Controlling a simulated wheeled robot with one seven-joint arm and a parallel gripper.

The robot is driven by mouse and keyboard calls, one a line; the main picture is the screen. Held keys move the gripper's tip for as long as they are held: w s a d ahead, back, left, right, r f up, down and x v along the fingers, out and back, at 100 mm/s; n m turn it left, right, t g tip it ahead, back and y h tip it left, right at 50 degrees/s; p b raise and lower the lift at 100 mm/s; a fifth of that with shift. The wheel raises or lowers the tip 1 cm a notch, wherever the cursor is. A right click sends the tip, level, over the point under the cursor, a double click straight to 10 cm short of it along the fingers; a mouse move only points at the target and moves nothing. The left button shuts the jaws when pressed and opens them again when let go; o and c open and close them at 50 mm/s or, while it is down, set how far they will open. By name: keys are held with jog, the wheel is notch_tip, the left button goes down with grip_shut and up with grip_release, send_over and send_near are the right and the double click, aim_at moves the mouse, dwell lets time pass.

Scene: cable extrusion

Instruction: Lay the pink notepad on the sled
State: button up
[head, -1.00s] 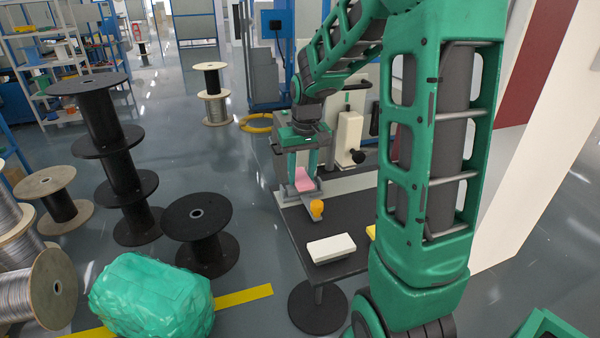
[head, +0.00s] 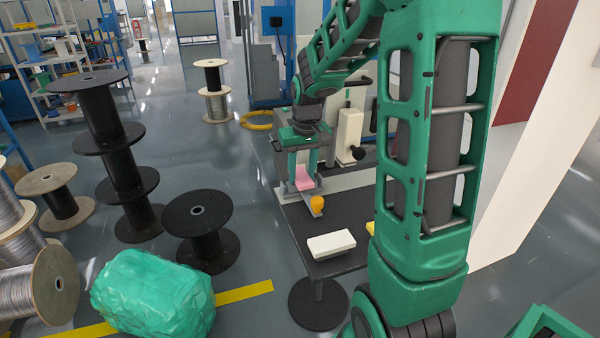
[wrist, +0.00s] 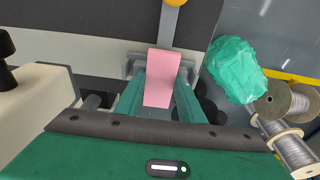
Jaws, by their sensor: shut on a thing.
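The pink notepad (head: 299,179) is between the fingers of my gripper (head: 297,178). In the wrist view the notepad (wrist: 163,78) shows flat and pink between the two green fingers of my gripper (wrist: 161,85), which is shut on it. The grey sled (head: 304,197), with a bar and an orange knob (head: 317,203), is on the dark bench right below. In the wrist view the sled (wrist: 133,65) shows on both sides of the notepad, partly hidden by it. I cannot tell whether the notepad touches the sled.
The dark bench (head: 290,218) carries a white block (head: 331,245) near its front and a cream machine part (head: 349,136) behind. Black spools (head: 198,222) and a green wrapped bundle (head: 152,296) stand on the floor to the left.

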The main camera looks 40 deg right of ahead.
aim_at(304, 180)
jog(key=shift+s+a+f, duration=0.1)
jog(key=shift+s+f, duration=0.1)
jog(key=shift+f, duration=0.15)
jog(key=shift+s+f, duration=0.2)
jog(key=shift+s, duration=0.05)
jog(key=o, duration=1.1)
jog(key=shift+o, duration=0.5)
jog(key=shift+w+r, duration=0.1)
jog(key=shift+r, duration=0.2)
jog(key=shift+w+r, duration=0.55)
jog(key=shift+r, duration=0.25)
notch_tip(304, 180, up, 10)
jog(key=s, duration=0.2)
jog(key=shift+f, duration=0.25)
jog(key=s+a+f+m+g, duration=0.1)
jog(key=s+f, duration=0.2)
jog(key=s, duration=1)
jog(key=s+a+f+m, duration=0.1)
jog(key=s+f+m, duration=0.1)
jog(key=s, duration=1.1)
jog(key=shift+s+a+f+g+y, duration=0.2)
jog(key=shift+s+f+g+y, duration=0.15)
jog(key=shift+f, duration=0.3)
